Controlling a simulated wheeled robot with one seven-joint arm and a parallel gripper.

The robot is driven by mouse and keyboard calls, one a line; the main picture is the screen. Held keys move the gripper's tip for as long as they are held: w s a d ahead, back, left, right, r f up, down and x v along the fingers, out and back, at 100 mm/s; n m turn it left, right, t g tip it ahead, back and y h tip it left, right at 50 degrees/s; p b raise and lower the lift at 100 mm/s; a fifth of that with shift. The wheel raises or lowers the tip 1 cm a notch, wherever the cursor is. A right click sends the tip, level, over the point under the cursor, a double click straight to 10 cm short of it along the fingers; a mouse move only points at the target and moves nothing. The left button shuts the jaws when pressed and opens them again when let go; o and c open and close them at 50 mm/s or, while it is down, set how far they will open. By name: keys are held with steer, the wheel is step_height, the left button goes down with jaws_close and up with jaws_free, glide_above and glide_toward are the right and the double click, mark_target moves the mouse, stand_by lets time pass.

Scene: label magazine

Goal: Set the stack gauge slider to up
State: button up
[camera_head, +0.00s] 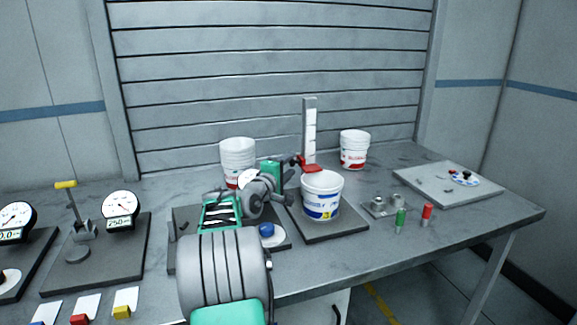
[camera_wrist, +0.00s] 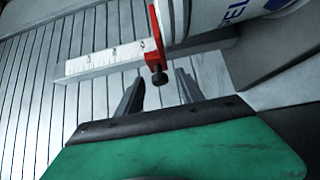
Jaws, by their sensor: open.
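The stack gauge is an upright pale post (camera_head: 309,128) with a marked scale, behind the white bucket (camera_head: 322,192). Its red slider (camera_head: 308,166) sits low on the post, near the bucket's rim. In the wrist view the gauge scale (camera_wrist: 90,66) lies sideways, with the red slider (camera_wrist: 156,36) across it and a black knob (camera_wrist: 159,78) on the slider's end. My gripper (camera_head: 295,161) is beside the slider, to its left. In the wrist view my gripper (camera_wrist: 158,88) is open, and the knob appears between its two fingertips. I cannot tell whether they touch it.
The labelled bucket stands on a dark plate (camera_head: 345,228) close by my gripper. Other white buckets stand left (camera_head: 236,152) and right (camera_head: 354,148) behind. Green (camera_head: 400,220) and red (camera_head: 426,215) cylinders stand at right. Space above the slider along the post looks clear.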

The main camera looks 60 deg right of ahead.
steer(key=shift+c, duration=0.5)
jaws_close()
stand_by(0.9)
